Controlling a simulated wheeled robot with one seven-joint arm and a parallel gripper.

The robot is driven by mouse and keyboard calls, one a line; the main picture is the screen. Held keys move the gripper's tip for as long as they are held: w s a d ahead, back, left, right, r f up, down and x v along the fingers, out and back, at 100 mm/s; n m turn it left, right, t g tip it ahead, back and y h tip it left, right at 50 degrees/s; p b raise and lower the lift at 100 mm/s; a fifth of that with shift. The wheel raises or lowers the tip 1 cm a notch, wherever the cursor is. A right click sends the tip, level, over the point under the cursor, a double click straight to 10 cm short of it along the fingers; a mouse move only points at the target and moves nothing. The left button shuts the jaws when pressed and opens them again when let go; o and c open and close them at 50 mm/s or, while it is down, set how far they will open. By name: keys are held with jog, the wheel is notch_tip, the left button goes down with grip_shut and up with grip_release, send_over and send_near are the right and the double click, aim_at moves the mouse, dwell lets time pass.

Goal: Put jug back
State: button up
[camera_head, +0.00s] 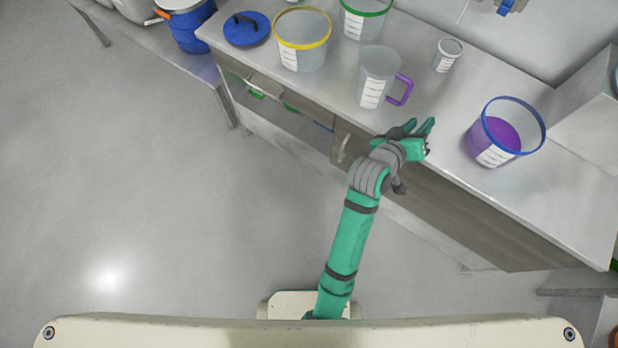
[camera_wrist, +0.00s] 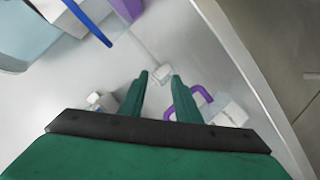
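The clear jug (camera_head: 373,72) with a purple handle (camera_head: 401,90) stands upright on the steel counter, its handle toward the right. The handle also shows in the wrist view (camera_wrist: 200,97), partly behind the right finger. My gripper (camera_head: 421,127) is by the counter's front edge, nearer to me than the jug and apart from it. In the wrist view my gripper (camera_wrist: 160,80) is open, with an empty gap between its fingers. Most of the jug's body is hard to make out there.
On the counter (camera_head: 440,105), a blue-rimmed tub with purple contents (camera_head: 505,132) stands to the right. A small clear beaker (camera_head: 447,55) stands right of the jug. Behind are a yellow-rimmed tub (camera_head: 301,40), a green-rimmed tub (camera_head: 365,18) and a blue lid (camera_head: 247,29). The left floor is clear.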

jog(key=s+a+f+n+t+y, duration=0.2)
jog(key=s+a+f+y, duration=0.15)
jog(key=s+a, duration=0.5)
jog(key=s+a+f+n+t+y, duration=0.1)
jog(key=s+a+f+t+y, duration=0.15)
jog(key=s+a+f, duration=0.4)
jog(key=s+a+r+m+y, duration=0.1)
jog(key=s+a+r, duration=0.2)
jog(key=s+a, duration=0.3)
jog(key=s+a+r+m+y, duration=0.2)
jog(key=s+a+r, duration=0.1)
jog(key=s+a, duration=0.4)
jog(key=s, duration=0.3)
jog(key=shift+a+r+y, duration=0.25)
jog(key=shift+r+y, duration=0.05)
jog(key=shift+r, duration=0.05)
jog(key=shift+t, duration=0.25)
